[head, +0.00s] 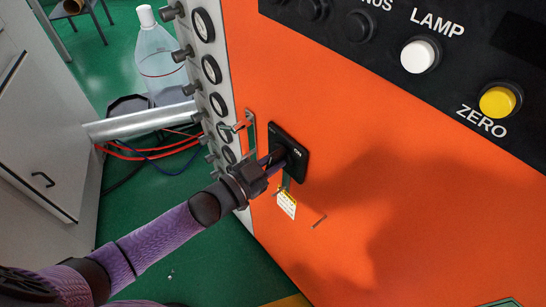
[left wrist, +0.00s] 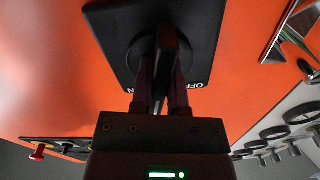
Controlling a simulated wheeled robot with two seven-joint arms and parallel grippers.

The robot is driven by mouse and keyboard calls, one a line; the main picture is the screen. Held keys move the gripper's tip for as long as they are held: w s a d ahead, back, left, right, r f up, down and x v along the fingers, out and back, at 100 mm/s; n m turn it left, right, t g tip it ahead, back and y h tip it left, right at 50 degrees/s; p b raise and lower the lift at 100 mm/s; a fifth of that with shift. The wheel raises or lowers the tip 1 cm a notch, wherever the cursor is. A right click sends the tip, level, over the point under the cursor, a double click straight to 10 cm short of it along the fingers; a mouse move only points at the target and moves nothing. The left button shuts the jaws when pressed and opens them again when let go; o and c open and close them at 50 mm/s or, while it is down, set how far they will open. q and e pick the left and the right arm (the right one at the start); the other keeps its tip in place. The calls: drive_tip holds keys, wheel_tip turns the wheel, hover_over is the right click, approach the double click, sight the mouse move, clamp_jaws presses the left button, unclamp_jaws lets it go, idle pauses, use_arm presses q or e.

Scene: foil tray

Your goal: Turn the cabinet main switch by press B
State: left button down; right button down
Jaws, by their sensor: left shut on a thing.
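The main switch is a black square plate (head: 292,143) with a rotary knob, mounted on the orange cabinet (head: 350,200). My left gripper (head: 274,162) reaches it from the lower left and is shut on the knob. In the left wrist view the black switch handle (left wrist: 170,45) stands between the fingers of the left gripper (left wrist: 162,95), roughly upright in the picture. An upside-down OFF label shows on the plate (left wrist: 205,30) beside the fingers. My right gripper is not in view.
A metal latch (head: 250,130) and a yellow-white tag (head: 287,203) are close to the switch. A column of gauges (head: 211,69) lines the cabinet's left side. A black panel at upper right carries a white LAMP button (head: 418,56) and a yellow ZERO button (head: 497,101).

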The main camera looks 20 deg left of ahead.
use_arm(q)
drive_tip(key=n+p, duration=0.1)
drive_tip(key=n, duration=0.7)
drive_tip(key=shift+n, duration=1.8)
drive_tip(key=c, duration=0.6)
unclamp_jaws()
drive_tip(key=shift+s, duration=0.1)
